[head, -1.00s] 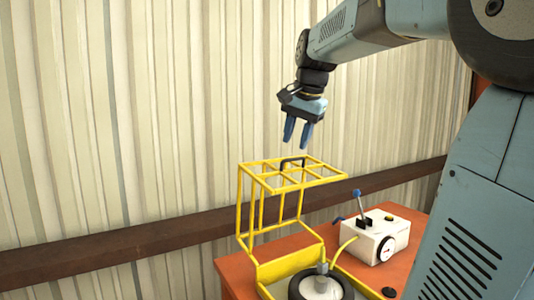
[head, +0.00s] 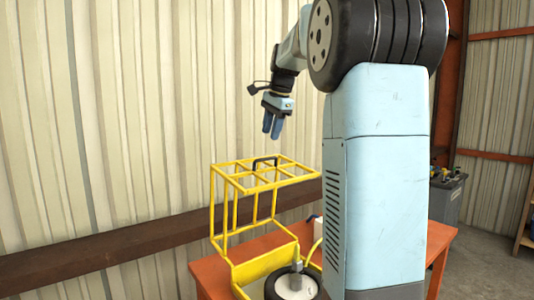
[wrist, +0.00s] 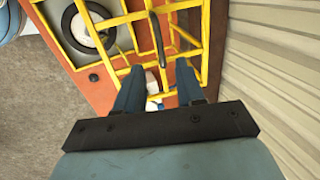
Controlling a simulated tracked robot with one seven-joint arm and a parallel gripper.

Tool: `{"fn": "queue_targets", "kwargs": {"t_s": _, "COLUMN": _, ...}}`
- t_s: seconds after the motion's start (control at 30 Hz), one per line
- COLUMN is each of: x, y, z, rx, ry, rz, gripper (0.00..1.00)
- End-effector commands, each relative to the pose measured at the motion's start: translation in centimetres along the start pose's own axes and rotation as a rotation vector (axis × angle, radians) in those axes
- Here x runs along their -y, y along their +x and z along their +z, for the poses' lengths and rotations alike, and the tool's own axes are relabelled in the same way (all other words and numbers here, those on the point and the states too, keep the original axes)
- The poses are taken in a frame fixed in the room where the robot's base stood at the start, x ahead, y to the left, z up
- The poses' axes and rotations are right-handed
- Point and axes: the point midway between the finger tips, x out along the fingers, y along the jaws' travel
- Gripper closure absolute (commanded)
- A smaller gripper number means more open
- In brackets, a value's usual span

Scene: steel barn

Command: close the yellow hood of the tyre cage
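The yellow hood (head: 216,200) of the tyre cage stands raised and open above the cage base (head: 262,264), with a black handle (head: 265,161) on its upper face. The tyre (head: 292,284) lies in the base. My gripper (head: 272,127) points down above the hood, clear of the handle in the head view. In the wrist view the two blue fingers (wrist: 158,88) are apart with nothing between them. The black handle (wrist: 156,38) and yellow bars (wrist: 190,18) show beyond the fingertips.
The cage sits on an orange bench (head: 208,281). The corrugated wall with a brown rail (head: 110,249) is close behind the hood. A grey bin (head: 447,195) stands at the right.

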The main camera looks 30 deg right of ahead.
Motion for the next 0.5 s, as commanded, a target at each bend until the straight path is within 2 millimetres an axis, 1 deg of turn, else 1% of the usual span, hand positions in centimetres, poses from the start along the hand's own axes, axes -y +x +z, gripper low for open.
{"fn": "queue_targets", "kwargs": {"t_s": 0.03, "x": -0.1, "y": 1.0, "z": 0.0, "rx": 0.001, "ry": 0.000, "rz": 0.002, "gripper": 0.62}}
{"fn": "queue_targets", "kwargs": {"t_s": 0.3, "x": 0.0, "y": 5.6, "z": 0.0, "rx": 0.001, "ry": -0.001, "rz": 0.002, "gripper": 0.62}}
{"fn": "queue_targets", "kwargs": {"t_s": 0.5, "x": 0.0, "y": 7.7, "z": 0.1, "rx": 0.000, "ry": -0.001, "rz": 0.001, "gripper": 0.62}}
